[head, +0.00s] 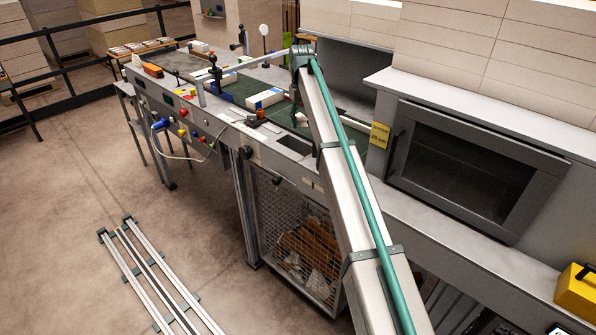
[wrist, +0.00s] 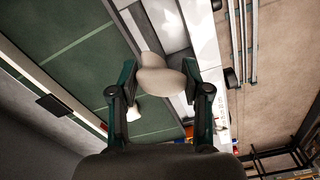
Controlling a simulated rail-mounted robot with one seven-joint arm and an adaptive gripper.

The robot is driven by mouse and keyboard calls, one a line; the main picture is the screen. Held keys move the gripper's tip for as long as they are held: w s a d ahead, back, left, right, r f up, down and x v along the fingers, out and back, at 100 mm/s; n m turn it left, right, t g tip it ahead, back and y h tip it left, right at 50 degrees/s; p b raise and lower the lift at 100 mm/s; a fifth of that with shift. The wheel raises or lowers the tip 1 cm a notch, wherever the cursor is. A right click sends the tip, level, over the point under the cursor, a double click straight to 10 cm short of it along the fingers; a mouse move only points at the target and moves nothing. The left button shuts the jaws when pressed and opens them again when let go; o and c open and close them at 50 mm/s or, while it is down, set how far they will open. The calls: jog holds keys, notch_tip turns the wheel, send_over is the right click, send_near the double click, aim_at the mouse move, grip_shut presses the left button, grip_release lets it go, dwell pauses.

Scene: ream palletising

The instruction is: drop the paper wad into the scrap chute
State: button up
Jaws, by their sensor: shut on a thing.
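The paper wad (wrist: 162,80) is a lumpy off-white ball in the wrist view. My gripper (wrist: 160,76) is shut on it, with one dark green finger on each side. The wad is held above the bench, beside a grey recess (wrist: 168,28) that partly shows behind it. In the head view, a dark rectangular opening (head: 294,145) in the bench top, above a mesh cage (head: 298,235) with scraps inside, looks like the scrap chute. My arm crosses just right of it.
A green belt (head: 232,88) runs along the bench with white-and-blue packs (head: 264,99) on it. A small white piece (wrist: 133,110) shows near the left finger. A dark-framed window (head: 472,165) stands right of my arm. Metal rails (head: 150,275) lie on the floor.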

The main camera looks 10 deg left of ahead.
notch_tip(320, 180, down, 5)
jog(key=shift+a+f+b, duration=0.1)
jog(key=shift+f+b, duration=0.1)
jog(key=shift+b, duration=0.75)
jog(key=o, duration=0.8)
jog(key=shift+r, duration=0.15)
notch_tip(320, 180, up, 12)
jog(key=shift+f, duration=0.15)
